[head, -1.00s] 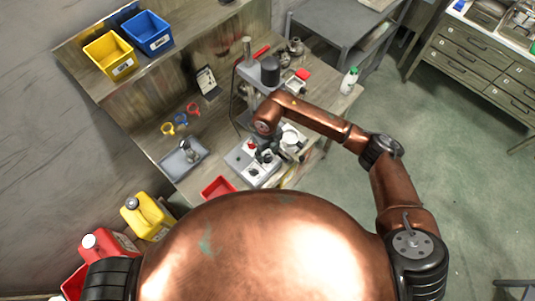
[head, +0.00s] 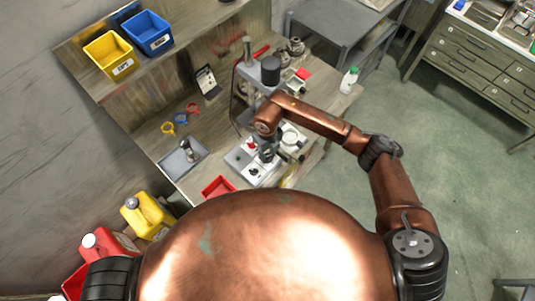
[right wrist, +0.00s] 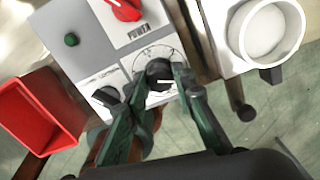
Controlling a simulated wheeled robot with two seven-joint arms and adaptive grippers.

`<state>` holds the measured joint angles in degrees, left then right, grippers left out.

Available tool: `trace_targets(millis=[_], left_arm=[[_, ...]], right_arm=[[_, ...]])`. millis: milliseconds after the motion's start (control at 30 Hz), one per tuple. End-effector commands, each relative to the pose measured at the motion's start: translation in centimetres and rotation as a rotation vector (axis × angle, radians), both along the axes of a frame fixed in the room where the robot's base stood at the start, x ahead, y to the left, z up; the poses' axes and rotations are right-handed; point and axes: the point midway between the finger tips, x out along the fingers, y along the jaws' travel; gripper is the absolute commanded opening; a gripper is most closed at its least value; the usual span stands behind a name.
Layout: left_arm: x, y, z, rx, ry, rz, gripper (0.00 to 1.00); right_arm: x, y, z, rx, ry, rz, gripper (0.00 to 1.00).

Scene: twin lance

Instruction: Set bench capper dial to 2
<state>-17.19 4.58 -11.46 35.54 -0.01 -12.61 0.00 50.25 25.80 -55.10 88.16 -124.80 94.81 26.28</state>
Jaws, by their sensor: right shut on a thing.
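The bench capper's grey control panel (right wrist: 95,40) fills the upper left of the right wrist view; it also shows in the head view (head: 241,161) on the bench below my right arm. Its round white dial (right wrist: 150,54) has a printed scale and a black knob (right wrist: 160,72) with a white pointer line. My right gripper (right wrist: 163,82) is shut on this knob, with one green finger on each side. The fingers cover part of the scale, and I cannot read the set number. In the head view, my right gripper (head: 267,151) is over the panel. My left gripper is not in view.
A red POWER knob (right wrist: 126,8), a green button (right wrist: 71,40) and another black knob (right wrist: 107,96) sit near the dial. A red bin (right wrist: 42,110) stands left of the panel. A white cup-like part (right wrist: 268,32) is to the right. The capper's column (head: 247,52) rises behind.

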Motion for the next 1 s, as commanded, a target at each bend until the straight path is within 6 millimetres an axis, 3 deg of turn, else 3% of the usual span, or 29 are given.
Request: trace_targets(millis=[367,1000], left_arm=[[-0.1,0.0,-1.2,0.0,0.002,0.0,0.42],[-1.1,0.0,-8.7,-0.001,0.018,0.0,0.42]], right_arm=[[0.1,-0.1,-0.2,-0.001,-0.002,0.067,0.0],[0.2,-0.1,-0.5,-0.002,-0.002,0.612,0.0]])
